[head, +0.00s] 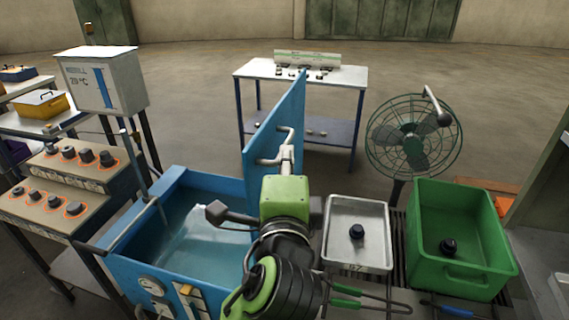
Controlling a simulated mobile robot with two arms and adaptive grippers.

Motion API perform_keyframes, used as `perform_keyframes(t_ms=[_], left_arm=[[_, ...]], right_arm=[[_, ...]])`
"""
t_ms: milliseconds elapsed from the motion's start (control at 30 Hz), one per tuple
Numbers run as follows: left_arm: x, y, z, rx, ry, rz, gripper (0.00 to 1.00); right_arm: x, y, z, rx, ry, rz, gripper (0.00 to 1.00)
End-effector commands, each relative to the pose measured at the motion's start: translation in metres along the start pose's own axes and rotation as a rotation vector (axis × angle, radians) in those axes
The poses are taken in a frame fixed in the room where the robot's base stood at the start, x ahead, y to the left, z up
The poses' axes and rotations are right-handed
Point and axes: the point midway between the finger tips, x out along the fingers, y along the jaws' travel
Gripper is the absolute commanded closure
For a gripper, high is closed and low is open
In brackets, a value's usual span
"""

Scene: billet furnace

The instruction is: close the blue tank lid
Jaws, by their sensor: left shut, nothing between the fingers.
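The blue tank (152,270) stands at the lower left with water inside. Its blue lid (272,118) stands raised, close to upright, on the tank's right side. A grey bar handle (285,134) sticks out from the lid's face. My left gripper (287,157) is shut, with its tips at the handle in the picture; I cannot tell whether they touch it. My left arm hides the tank's right front part and the lid's lower edge. My right gripper is not in view.
A control console (95,165) with knobs stands left of the tank. Right of my arm are a metal tray (340,225), a green crate (455,200) and a fan (412,135). A white table (345,75) stands behind the lid. Tongs lie at the front right.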

Motion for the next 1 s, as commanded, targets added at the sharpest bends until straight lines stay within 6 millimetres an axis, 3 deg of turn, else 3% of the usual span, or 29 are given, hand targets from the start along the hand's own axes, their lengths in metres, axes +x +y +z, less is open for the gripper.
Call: perform_keyframes(t_ms=[133,433,1000], left_arm=[[0.034,-0.003,0.002,0.003,-0.004,0.001,1.00],[0.038,-0.001,0.035,0.000,-0.001,0.001,1.00],[0.040,0.000,0.042,-0.007,0.000,0.003,1.00]], right_arm=[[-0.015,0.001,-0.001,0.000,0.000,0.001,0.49],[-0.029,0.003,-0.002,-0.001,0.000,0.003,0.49],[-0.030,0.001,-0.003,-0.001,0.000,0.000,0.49]])
